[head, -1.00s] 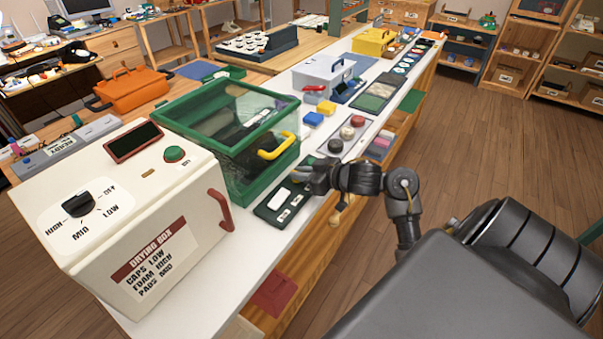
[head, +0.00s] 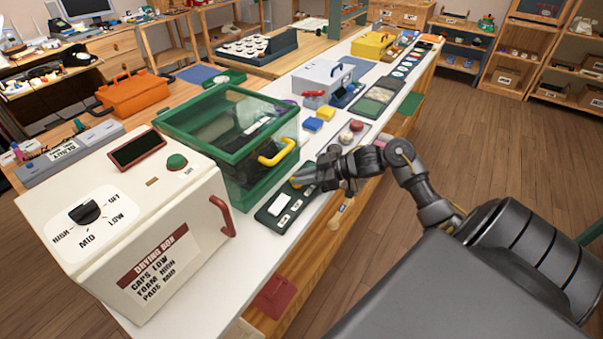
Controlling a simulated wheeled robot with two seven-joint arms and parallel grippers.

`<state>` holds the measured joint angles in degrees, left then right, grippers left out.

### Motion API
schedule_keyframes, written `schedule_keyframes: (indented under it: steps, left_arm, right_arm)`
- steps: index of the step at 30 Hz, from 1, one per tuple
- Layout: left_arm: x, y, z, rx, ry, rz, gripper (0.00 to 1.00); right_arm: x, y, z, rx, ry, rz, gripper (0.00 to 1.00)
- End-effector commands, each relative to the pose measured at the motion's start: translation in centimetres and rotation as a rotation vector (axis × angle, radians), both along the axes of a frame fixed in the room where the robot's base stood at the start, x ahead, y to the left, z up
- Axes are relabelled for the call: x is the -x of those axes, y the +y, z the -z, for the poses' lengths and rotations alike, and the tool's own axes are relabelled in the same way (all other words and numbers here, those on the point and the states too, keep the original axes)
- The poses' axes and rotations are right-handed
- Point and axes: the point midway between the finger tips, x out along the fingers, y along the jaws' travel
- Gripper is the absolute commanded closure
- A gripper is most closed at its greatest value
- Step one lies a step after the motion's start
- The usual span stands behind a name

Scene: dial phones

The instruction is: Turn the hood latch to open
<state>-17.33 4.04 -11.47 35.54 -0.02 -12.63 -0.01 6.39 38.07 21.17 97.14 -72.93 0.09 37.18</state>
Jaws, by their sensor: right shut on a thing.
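The hood is a clear box with a green frame (head: 222,104) and a yellow handle (head: 279,152) on its front. Its lid looks down. A dark green plate (head: 270,219) with a white block (head: 279,205) and small white labels lies on the white counter in front of it. My right gripper (head: 303,179) is low over the plate's far end, right of the yellow handle. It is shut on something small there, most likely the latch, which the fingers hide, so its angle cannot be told. My left gripper is out of view.
A cream drying box (head: 190,265) with a dial and red handle stands at near left. Blue (head: 312,124) and yellow (head: 326,110) blocks and a grey case (head: 322,77) with a red handle stand farther along. The counter's edge drops to the wooden floor.

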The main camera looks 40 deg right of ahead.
Motion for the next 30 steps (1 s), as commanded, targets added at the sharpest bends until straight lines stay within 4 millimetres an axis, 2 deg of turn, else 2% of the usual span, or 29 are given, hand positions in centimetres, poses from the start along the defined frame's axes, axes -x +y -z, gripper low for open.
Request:
schedule_keyframes:
  steps: [5, 12, 19, 24, 27, 30]
  left_arm:
    - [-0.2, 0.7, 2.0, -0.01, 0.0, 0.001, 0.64]
    - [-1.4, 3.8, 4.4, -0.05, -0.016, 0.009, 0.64]
    - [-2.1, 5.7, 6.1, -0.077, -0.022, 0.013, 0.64]
    - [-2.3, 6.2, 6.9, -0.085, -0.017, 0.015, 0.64]
    - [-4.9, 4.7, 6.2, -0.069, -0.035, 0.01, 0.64]
    - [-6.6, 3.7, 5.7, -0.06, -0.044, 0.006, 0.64]
  right_arm:
    - [-0.4, -0.5, 0.4, 0.005, -0.001, -0.166, 1.0]
    - [-0.6, -0.6, 0.4, 0.005, -0.002, -0.351, 1.0]
    - [-0.8, -0.6, 0.3, 0.004, -0.003, -0.473, 1.0]
    - [-0.9, -0.6, 0.1, 0.005, -0.004, -0.548, 1.0]
    - [-0.9, -0.6, 0.1, 0.004, -0.005, -0.585, 1.0]
    - [-1.0, -0.5, 0.1, 0.003, -0.006, -0.62, 1.0]
